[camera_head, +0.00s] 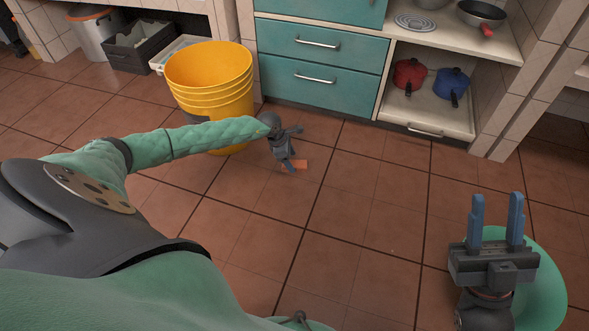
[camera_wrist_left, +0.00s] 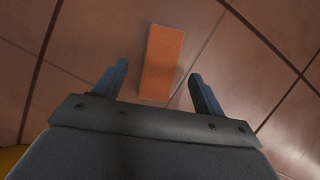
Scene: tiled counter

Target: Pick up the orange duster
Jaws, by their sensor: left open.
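The orange duster (camera_head: 299,165) is a small flat orange block on the tiled floor, partly hidden behind my left gripper (camera_head: 293,168) in the head view. In the left wrist view the duster (camera_wrist_left: 161,62) is a plain orange rectangle on the floor, beyond and between the fingers. My left gripper (camera_wrist_left: 155,88) is open and empty, with one finger to each side of the duster's lower end in the picture; I cannot tell the exact gap to it. My right gripper (camera_head: 497,218) is open and empty at the lower right of the head view, far from the duster.
A stack of yellow buckets (camera_head: 212,85) stands just left of my left gripper, close to my forearm. Teal drawers (camera_head: 318,80) and a shelf with a red pot (camera_head: 409,76) and a blue pot (camera_head: 451,84) lie behind. The floor (camera_head: 350,225) to the right is clear.

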